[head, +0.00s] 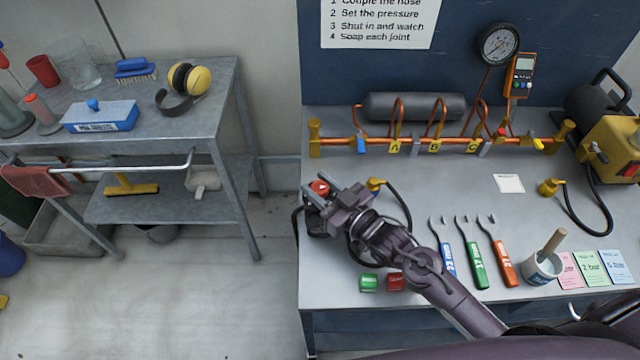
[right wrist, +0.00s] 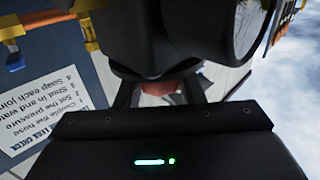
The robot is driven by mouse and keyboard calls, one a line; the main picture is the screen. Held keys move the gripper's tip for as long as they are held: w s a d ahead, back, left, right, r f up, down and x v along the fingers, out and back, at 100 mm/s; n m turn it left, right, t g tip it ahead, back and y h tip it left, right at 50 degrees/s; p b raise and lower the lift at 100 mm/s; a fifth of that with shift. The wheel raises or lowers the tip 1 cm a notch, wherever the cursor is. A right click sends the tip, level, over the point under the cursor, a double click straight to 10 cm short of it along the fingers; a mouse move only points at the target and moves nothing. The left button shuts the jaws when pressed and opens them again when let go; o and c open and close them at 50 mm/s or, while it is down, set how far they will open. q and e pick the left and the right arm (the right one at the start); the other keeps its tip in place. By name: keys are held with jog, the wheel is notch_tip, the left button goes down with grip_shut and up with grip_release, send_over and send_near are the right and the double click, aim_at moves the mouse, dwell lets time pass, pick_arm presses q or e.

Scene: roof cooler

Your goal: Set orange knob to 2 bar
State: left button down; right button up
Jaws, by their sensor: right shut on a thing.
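The orange-red knob (head: 320,187) is on a dark regulator (head: 316,226) at the left side of the bench. My right gripper (head: 318,192) is shut on the knob, one finger on each side. In the right wrist view the knob (right wrist: 168,90) shows between the fingers, below the dark regulator body (right wrist: 150,40). A round gauge (right wrist: 238,25) shows edge-on beside it, and its reading cannot be made out. My arm hides part of the regulator in the head view. My left gripper is not in view.
Behind stands a copper pipe manifold (head: 480,143) with a wall gauge (head: 498,43). Green (head: 369,283) and red (head: 395,282) blocks lie near the front edge. Several wrenches, a pot (head: 542,268) and cards lie to the right. A black hose (head: 402,205) runs close to my gripper.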

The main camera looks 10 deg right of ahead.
aim_at(320, 187)
jog(key=o, duration=1)
notch_tip(320, 187, up, 20)
jog(key=shift+r+b, duration=0.1)
jog(key=shift+b, duration=0.2)
